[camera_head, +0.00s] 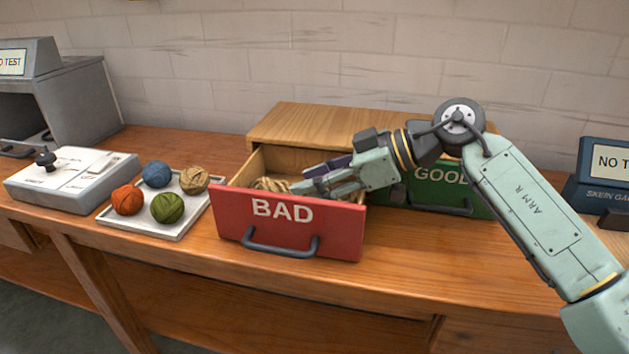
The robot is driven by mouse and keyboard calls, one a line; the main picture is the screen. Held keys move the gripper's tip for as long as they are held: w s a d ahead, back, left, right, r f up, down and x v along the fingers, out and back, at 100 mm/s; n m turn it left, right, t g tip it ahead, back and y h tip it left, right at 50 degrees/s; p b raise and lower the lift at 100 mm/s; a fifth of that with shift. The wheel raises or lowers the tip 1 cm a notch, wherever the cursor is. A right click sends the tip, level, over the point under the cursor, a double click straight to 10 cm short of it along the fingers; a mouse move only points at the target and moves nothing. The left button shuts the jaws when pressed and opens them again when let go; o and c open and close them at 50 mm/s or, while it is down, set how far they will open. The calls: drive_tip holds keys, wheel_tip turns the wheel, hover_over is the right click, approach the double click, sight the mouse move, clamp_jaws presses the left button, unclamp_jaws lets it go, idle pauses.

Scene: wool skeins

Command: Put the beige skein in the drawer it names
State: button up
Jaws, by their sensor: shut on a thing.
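A beige skein (268,184) shows just above the front of the open red drawer marked BAD (285,222), inside its walls. My gripper (292,187) reaches into this drawer from the right and is shut on the beige skein. The drawer front hides the lower part of the skein, so I cannot tell whether it touches the drawer floor. The green drawer marked GOOD (442,189) is to the right, partly behind my arm, and looks shut. Both drawers belong to a wooden cabinet (330,122).
A white tray (186,228) left of the open drawer holds orange, blue, green and tan balls. A white device with a black knob (70,180) and a grey machine (75,95) stand farther left. A dark blue gauge box (600,178) stands at right.

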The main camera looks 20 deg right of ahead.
drive_tip(key=shift+f, duration=0.1)
drive_tip(key=shift+c, duration=0.2)
drive_tip(key=shift+f, duration=0.15)
drive_tip(key=o, duration=1.4)
drive_tip(key=shift+r, duration=0.25)
drive_tip(key=v, duration=1.2)
drive_tip(key=shift+f, duration=0.1)
